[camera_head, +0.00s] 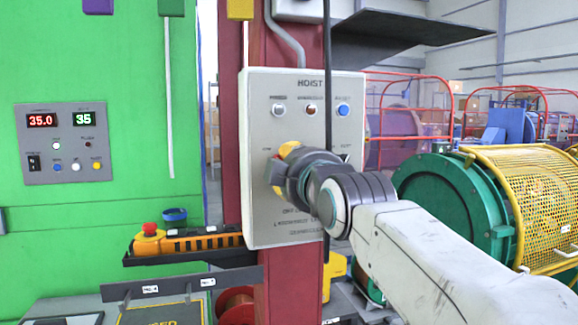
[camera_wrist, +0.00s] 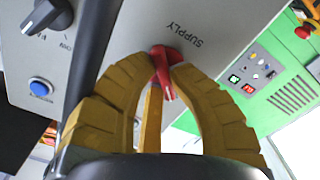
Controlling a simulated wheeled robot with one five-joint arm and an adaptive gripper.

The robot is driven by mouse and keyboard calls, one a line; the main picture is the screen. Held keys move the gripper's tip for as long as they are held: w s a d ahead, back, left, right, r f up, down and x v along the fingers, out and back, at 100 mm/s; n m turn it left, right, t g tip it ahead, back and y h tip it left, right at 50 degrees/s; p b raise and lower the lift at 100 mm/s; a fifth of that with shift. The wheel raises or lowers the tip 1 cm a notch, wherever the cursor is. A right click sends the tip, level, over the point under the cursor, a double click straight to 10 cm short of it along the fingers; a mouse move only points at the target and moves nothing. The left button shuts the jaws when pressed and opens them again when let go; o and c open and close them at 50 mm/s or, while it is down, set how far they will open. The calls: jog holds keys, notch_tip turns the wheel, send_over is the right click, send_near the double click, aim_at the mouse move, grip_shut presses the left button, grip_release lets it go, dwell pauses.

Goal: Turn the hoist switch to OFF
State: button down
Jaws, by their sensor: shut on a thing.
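The hoist panel (camera_head: 257,100) is a light grey box marked HOIST on a dark red column. My gripper (camera_head: 280,170) is at the panel's lower left part and hides the switch there in the head view. In the wrist view, a red switch handle (camera_wrist: 163,62) sits on the panel face beside the word SUPPLY. The yellow fingertips of my gripper (camera_wrist: 164,76) are shut on this handle, one on each side. The handle's pointing position against the OFF mark cannot be read.
A black cable (camera_head: 327,75) hangs in front of the panel, close to my wrist. A black selector knob (camera_wrist: 40,18) and a blue button (camera_wrist: 40,87) are on the same panel. An orange pendant (camera_head: 190,241) lies on a shelf at lower left. A green drum (camera_head: 440,205) stands at right.

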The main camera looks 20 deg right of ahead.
jog(key=c, duration=1.1)
grip_release()
jog(key=shift+c, duration=0.2)
jog(key=s, duration=0.7)
jog(key=shift+s, duration=0.2)
jog(key=s+f+m+g+p, duration=0.25)
jog(key=f+g+p, duration=0.2)
jog(key=f, duration=0.25)
jog(key=s+f+m+g+p, duration=0.2)
jog(key=s+f+g+p, duration=0.1)
jog(key=f+p, duration=0.3)
jog(key=s+f+m+g+p, duration=0.4)
jog(key=s+f, duration=0.7)
jog(key=s, duration=0.3)
jog(key=g+p, duration=0.1)
jog(key=g, duration=0.1)
jog(key=shift+g, duration=0.35)
